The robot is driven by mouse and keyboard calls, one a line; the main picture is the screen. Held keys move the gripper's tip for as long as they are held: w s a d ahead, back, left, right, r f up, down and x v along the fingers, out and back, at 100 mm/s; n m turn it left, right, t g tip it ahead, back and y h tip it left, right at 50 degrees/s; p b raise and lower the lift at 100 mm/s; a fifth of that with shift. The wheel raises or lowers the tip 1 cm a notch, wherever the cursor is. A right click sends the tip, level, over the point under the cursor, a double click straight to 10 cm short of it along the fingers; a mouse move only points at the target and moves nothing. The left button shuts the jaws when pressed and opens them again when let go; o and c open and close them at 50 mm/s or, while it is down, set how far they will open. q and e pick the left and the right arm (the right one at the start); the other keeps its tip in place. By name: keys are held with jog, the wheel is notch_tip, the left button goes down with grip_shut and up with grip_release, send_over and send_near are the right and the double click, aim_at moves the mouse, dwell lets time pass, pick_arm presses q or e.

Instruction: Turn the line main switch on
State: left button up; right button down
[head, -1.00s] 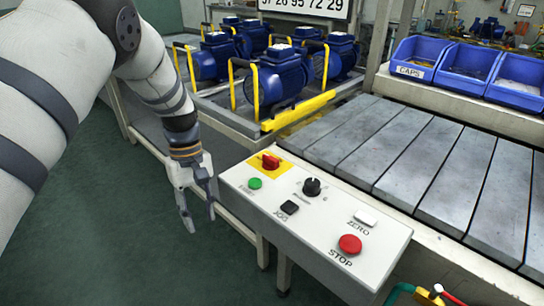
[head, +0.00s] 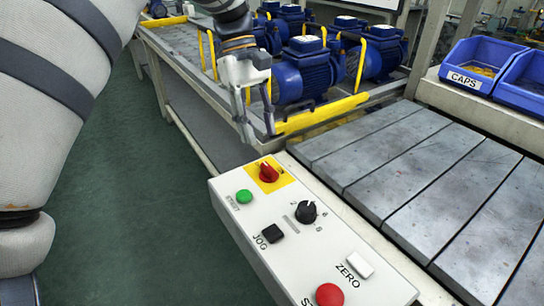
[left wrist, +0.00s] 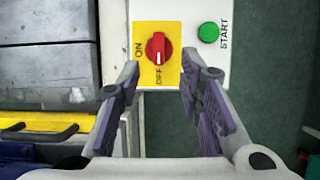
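The line main switch is a red rotary handle (head: 268,173) on a yellow plate at the far end of the white control panel (head: 292,224). In the left wrist view the red handle (left wrist: 158,48) stands vertical, in line with the OFF label below it; the ON label is to its left. My left gripper (head: 258,134) is open and empty, above and just beyond the switch. In the left wrist view its two fingers (left wrist: 153,100) are spread, with the switch ahead between and beyond the tips, not touched. My right gripper is not in view.
The panel also carries a green START button (head: 244,196), a black selector knob (head: 306,211), a black JOG button (head: 272,233), a white ZERO button (head: 360,265) and a red STOP button (head: 329,294). Blue pumps (head: 305,70) stand behind; a slatted conveyor (head: 420,170) lies right.

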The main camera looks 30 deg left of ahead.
aim_at(269, 167)
pick_arm(q)
jog(key=x, duration=0.7)
jog(key=shift+d+f, duration=0.15)
jog(key=shift+f, duration=0.15)
grip_shut()
